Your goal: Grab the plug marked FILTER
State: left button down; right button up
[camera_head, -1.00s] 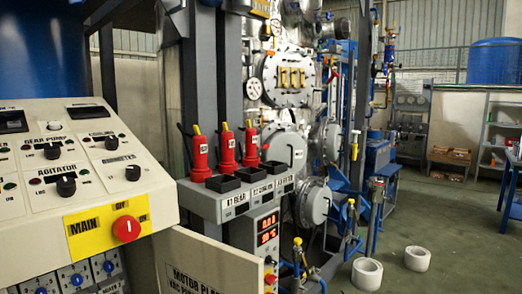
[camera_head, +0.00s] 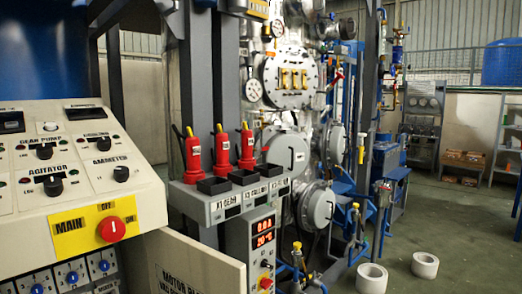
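Three red plugs with yellow tops stand upright in a row behind the dark sockets on a grey shelf: the left plug (camera_head: 193,155), the middle plug (camera_head: 222,150) and the right plug (camera_head: 246,148). Each carries a small pale label, too small to read, so I cannot tell which is marked FILTER. Three open black sockets sit in front of them: left (camera_head: 214,185), middle (camera_head: 243,177) and right (camera_head: 270,170). White labels on the shelf front (camera_head: 232,204) lie below the sockets and are only partly legible. Neither of my grippers is in view.
A sloped control panel (camera_head: 75,165) with knobs and a red main switch (camera_head: 111,229) fills the left. A display box (camera_head: 262,240) stands below the shelf. Steel vessels and piping are behind.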

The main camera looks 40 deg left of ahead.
aim_at(247, 138)
jog(key=i+l, duration=0.1)
jog(key=i, duration=0.3)
jog(key=i+l, duration=0.15)
jog(key=i, duration=0.3)
jog(key=i+l, duration=0.1)
jog(key=i, duration=0.3)
jog(key=i+u, duration=0.25)
jog(key=i, duration=0.15)
jog(key=i+l+u, duration=0.25)
jog(key=i, duration=0.15)
jog(key=i+u, duration=0.65)
jog(key=i+l+u, duration=0.1)
jog(key=u, duration=0.25)
jog(key=i+l+u, duration=0.2)
jog(key=i+u, duration=0.2)
jog(key=u, duration=1.55)
